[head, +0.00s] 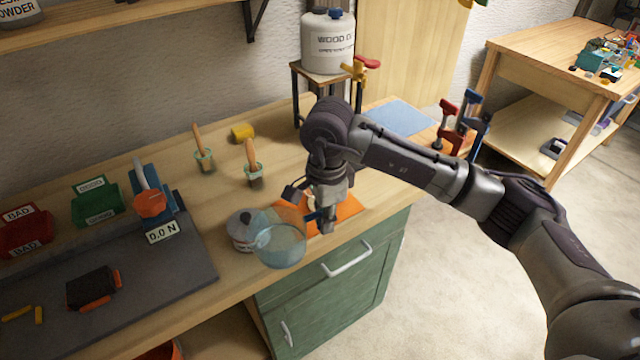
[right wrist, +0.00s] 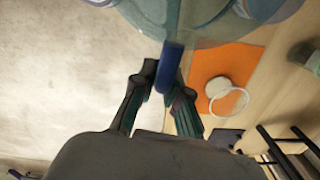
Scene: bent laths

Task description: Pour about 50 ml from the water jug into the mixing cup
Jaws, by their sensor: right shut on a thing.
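My right gripper (head: 325,218) is shut on the blue handle of the water jug (head: 281,247), a clear bluish vessel. The jug is near the counter's front edge, in front of a grey tin. In the right wrist view the gripper (right wrist: 160,88) has its fingers around the blue handle (right wrist: 169,66), and the jug (right wrist: 200,18) fills the top. What seems to be the mixing cup (right wrist: 231,103), small and clear with a pale rim, stands on the orange mat, apart from the jug. In the head view the jug and gripper partly cover that mat. The water level cannot be told.
The orange mat (head: 345,208) lies at the counter's front edge. The grey tin (head: 241,232) is close behind the jug. Two pots with wooden-handled tools (head: 204,160) (head: 254,174) and a yellow cylinder (head: 242,132) stand behind. A force gauge (head: 150,205) is left.

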